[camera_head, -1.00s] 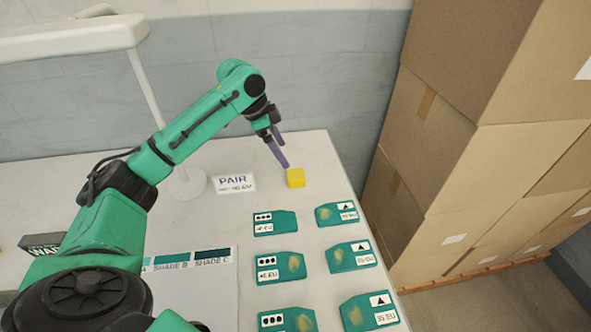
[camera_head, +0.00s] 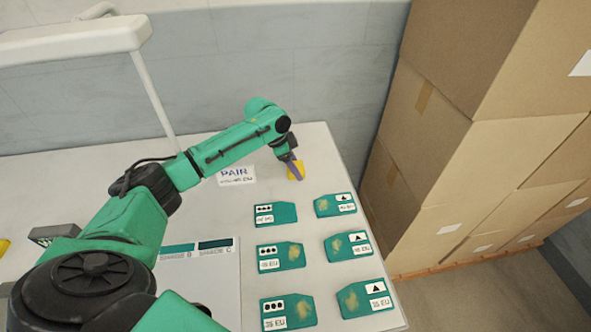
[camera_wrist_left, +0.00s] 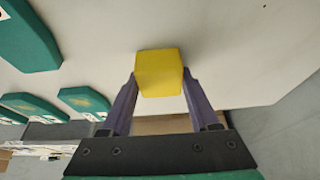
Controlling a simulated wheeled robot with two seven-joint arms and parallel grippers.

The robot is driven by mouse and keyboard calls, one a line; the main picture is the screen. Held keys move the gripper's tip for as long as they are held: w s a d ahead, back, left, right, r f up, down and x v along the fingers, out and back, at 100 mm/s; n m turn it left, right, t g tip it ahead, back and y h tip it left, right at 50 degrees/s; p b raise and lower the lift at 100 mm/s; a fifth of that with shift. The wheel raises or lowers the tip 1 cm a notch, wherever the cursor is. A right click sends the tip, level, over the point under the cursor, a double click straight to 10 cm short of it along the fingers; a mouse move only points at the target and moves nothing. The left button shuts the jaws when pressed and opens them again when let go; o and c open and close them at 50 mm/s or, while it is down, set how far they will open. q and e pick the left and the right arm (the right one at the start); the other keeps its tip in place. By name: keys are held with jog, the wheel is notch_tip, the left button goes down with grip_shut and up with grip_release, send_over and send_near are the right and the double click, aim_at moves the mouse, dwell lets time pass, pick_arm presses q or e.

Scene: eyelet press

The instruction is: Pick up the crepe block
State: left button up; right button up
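The crepe block is taken to be the yellow block (camera_head: 300,171) near the far right of the white table. My left gripper (camera_head: 293,169) reaches down to it from the far left side, with one purple finger in front of the block and hiding part of it. In the left wrist view the yellow block (camera_wrist_left: 159,73) sits between the two purple fingertips, which lie close against its two sides. The gripper looks shut on it. The block seems to be at table height; whether it touches the table is hidden. My right gripper is not in view.
A white PAIR sign (camera_head: 236,174) stands just left of the block. Several green labelled pieces, one at the far right (camera_head: 335,205), lie in two columns nearer me. Stacked cardboard boxes (camera_head: 425,125) stand beyond the table's right edge. A grey wall is behind.

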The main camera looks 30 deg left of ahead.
pick_arm(q)
jog(key=shift+c, duration=1.2)
jog(key=shift+r, duration=0.15)
jog(key=shift+r, duration=0.35)
notch_tip(320, 180, up, 19)
jog(key=b, duration=0.1)
jog(key=shift+b, duration=0.35)
